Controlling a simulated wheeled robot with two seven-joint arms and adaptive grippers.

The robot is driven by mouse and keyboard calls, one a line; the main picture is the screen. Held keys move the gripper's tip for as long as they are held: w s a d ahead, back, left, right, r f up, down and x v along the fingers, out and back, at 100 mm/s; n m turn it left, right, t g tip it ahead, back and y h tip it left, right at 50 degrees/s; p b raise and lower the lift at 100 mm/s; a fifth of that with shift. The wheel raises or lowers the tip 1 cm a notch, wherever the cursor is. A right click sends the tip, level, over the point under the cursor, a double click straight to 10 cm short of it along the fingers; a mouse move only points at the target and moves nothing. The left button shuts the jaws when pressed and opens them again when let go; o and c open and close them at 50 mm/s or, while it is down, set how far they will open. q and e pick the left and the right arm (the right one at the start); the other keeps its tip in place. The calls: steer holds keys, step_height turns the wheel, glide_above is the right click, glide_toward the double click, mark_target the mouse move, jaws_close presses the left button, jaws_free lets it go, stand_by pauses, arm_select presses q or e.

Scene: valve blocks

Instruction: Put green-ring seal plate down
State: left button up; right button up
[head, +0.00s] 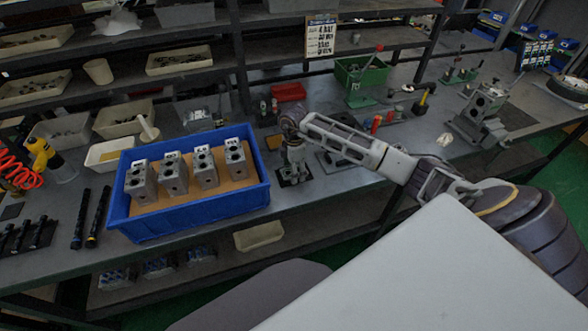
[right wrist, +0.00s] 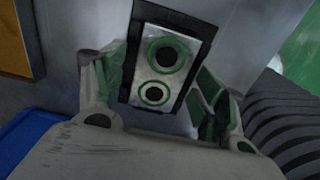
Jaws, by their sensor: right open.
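The green-ring seal plate (right wrist: 172,55) is a light rectangular plate with two dark holes, each ringed in green, with a dark border along its edges. In the right wrist view it lies between the spread fingers of my right gripper (right wrist: 160,88), with gaps on both sides. In the head view my right gripper (head: 293,172) points down just right of the blue bin, low over a small black patch on the bench. The gripper hides the plate there. My left gripper is not in view.
A blue bin (head: 190,219) holds several grey valve blocks (head: 204,167) on a brown base. A green bin (head: 361,76) and a red tray (head: 289,91) stand behind. A grey fixture (head: 478,118) stands at the right. Some bench right of the bin is clear.

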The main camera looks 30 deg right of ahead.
step_height(320, 180, up, 12)
stand_by(0.7)
steer(key=shift+r, duration=0.1)
stand_by(0.6)
